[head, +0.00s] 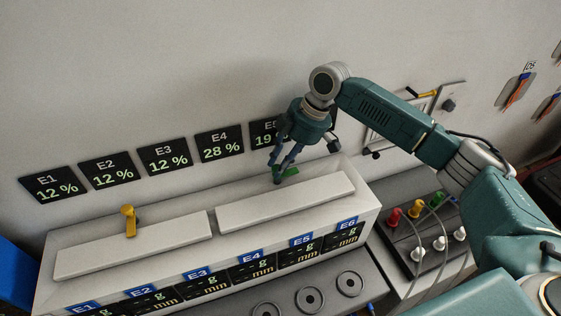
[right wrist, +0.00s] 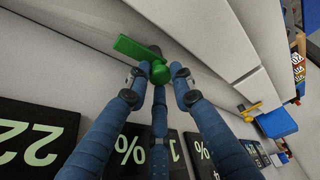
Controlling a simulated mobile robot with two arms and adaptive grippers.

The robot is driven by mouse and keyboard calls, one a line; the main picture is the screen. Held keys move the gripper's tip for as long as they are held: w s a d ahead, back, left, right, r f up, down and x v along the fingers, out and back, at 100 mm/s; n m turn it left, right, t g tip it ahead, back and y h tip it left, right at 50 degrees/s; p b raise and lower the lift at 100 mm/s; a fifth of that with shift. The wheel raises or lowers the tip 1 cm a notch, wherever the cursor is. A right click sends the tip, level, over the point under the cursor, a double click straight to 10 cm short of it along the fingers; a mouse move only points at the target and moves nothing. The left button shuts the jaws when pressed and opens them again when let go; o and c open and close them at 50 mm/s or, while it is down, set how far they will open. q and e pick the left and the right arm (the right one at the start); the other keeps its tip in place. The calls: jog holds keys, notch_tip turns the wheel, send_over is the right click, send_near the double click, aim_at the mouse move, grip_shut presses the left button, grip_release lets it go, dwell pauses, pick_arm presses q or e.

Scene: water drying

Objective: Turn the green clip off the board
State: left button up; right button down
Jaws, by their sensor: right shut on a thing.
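The green clip (head: 287,173) is at the back edge of the white board (head: 286,202) on the right part of the long box. In the right wrist view the clip (right wrist: 159,70) shows a round knob and a flat arm reaching to the left. My right gripper (head: 280,171) comes down from above and is shut on the clip, and its blue fingers (right wrist: 160,80) are around the knob. The fingers hide part of the clip in the head view. My left gripper is not in view.
A yellow clip (head: 129,220) stands on the left white board (head: 133,246). Black displays E1 to E5 (head: 111,173) hang on the wall close behind. A dark box with coloured knobs (head: 420,228) and cables stands at right.

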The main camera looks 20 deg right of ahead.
jog(key=shift+w+r, duration=0.1)
jog(key=shift+r, duration=0.05)
jog(key=c, duration=1.5)
grip_release()
jog(key=v, duration=1.2)
